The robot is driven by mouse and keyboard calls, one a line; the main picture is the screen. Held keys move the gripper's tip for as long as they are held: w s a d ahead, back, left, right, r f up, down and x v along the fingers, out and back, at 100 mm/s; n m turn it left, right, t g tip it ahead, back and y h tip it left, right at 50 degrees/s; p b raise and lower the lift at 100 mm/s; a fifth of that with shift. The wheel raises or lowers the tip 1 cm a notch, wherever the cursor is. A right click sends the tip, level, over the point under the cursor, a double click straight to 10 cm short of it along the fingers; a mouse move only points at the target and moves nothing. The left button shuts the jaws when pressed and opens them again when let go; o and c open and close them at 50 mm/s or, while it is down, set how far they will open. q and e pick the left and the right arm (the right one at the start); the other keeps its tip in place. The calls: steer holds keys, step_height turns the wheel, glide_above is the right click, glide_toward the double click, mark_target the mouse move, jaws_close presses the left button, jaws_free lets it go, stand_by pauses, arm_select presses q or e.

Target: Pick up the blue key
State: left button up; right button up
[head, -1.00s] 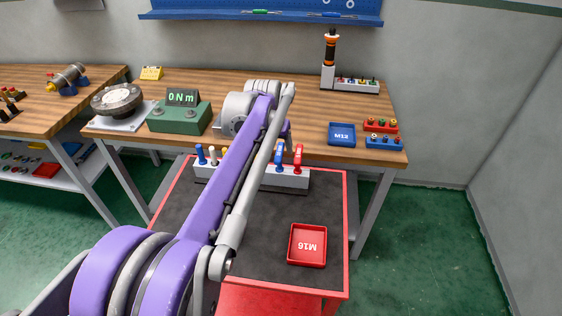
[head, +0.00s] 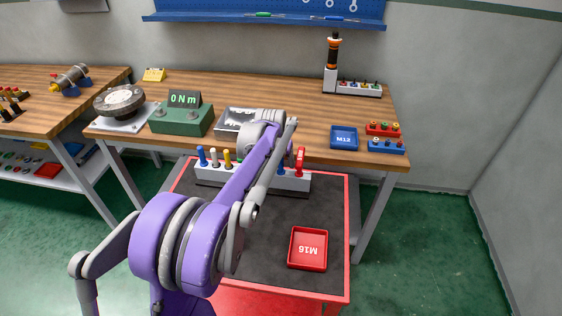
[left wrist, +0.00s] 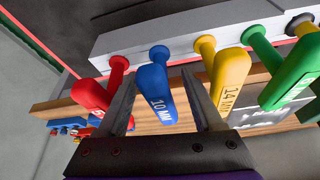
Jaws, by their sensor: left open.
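The blue key (left wrist: 157,92), marked 10 MM, stands in a pale rack (left wrist: 180,28) between a red key (left wrist: 92,92) and a yellow key (left wrist: 228,82) in the left wrist view. My left gripper (left wrist: 160,82) is open, with one finger on each side of the blue key's handle; I cannot tell whether they touch it. In the head view, this blue key (head: 281,169) is partly hidden by my left arm, next to the red key (head: 299,160). The fingertips are hidden there. Another blue key (head: 201,155) stands at the rack's left end. My right gripper is out of view.
The rack (head: 295,182) stands at the back of a red-rimmed cart (head: 265,225) with a red M16 tray (head: 308,249). Behind it, a wooden bench (head: 290,98) holds a green 0 Nm meter (head: 181,118) and a blue M12 tray (head: 344,138).

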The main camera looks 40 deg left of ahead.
arm_select(q)
jaws_close()
stand_by(0.3)
steer(key=shift+r, duration=0.1)
step_height(320, 180, up, 10)
steer(key=shift+f+p, duration=0.1)
steer(key=shift+p, duration=0.3)
stand_by(0.4)
